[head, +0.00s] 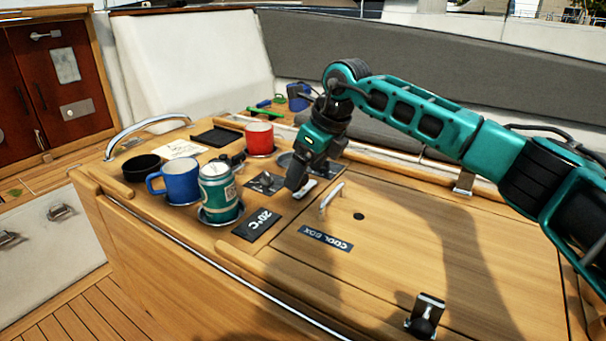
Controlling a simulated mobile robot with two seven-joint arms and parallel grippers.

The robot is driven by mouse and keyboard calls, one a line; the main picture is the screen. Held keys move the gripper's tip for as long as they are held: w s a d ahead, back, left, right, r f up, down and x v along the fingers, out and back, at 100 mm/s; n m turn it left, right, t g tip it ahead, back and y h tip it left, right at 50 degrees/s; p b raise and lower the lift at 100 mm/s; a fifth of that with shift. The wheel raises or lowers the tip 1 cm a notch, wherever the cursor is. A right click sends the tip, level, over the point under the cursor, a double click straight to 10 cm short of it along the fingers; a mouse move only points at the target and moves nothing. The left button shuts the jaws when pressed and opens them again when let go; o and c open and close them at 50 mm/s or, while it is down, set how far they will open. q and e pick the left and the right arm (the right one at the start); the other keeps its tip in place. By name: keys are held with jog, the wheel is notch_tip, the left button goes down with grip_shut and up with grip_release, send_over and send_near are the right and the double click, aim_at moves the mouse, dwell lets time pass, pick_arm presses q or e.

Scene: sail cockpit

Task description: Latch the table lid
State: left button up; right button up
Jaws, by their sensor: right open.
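The wooden table lid (425,240) lies flat and looks closed on the cockpit table. It has a small metal handle (331,201), a dark round spot and a "COOL BOX" label (325,238). My right gripper (297,181) is open, pointing down over the table between this fitting and the handle. I cannot tell whether it touches anything. My left gripper is not in view.
A green can (218,192), blue mug (181,181), red mug (260,139) and black bowl (141,167) stand at the table's left. A "20°C" plate (257,224) lies near the lid. A metal rail (150,128) rises at the far left corner. The lid's top is mostly clear.

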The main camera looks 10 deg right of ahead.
aim_at(304, 183)
jog(key=shift+x, duration=1.1)
jog(key=c, duration=1)
